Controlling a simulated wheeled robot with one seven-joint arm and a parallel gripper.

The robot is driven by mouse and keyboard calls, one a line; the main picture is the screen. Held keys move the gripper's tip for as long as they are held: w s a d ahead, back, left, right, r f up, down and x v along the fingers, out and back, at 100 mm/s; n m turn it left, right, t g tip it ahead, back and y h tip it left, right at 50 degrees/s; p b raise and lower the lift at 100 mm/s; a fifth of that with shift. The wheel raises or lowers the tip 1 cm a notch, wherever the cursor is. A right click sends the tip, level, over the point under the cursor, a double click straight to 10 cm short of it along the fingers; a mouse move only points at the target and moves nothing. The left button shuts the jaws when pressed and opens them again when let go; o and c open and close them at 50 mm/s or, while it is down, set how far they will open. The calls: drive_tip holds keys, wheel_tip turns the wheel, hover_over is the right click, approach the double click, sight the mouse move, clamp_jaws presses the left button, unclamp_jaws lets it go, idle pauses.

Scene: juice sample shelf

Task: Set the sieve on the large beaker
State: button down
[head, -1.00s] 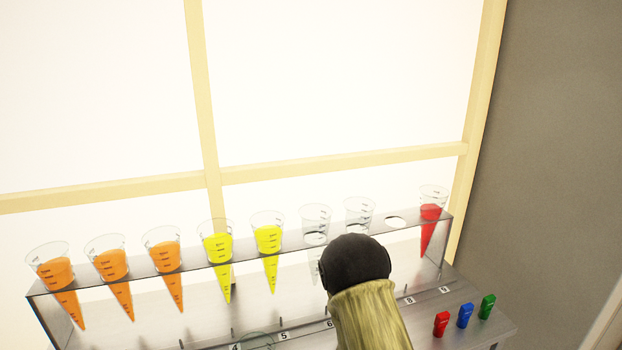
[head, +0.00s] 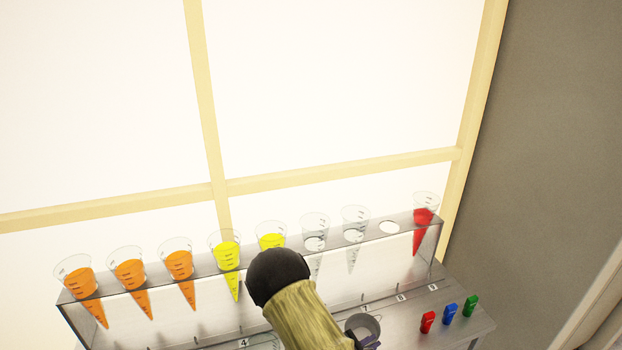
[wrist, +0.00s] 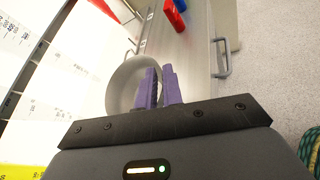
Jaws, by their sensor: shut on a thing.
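The sieve (head: 363,324) is a grey round bowl at the lower middle of the head view, just right of my arm. In the wrist view the sieve (wrist: 121,88) lies at the left of the purple fingers. My gripper (wrist: 160,88) is shut on the sieve's rim side. A clear glass rim, likely the large beaker (head: 262,341), shows at the bottom edge near label 4, left of the sieve and partly hidden by my arm. The sieve is apart from it.
A metal rack (head: 205,268) holds several cones with orange, yellow and red juice, some empty. Red (head: 428,322), blue (head: 450,312) and green (head: 471,304) clips stand on the right of the steel shelf. Bare shelf lies between them and the sieve.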

drive_tip(key=shift+s+r+m+g+h+p, duration=0.35)
drive_tip(key=shift+s+r+m+g, duration=0.1)
drive_tip(key=shift+s, duration=0.2)
drive_tip(key=n+t+y, duration=0.3)
drive_tip(key=n+y, duration=0.1)
drive_tip(key=shift+n+t, duration=0.35)
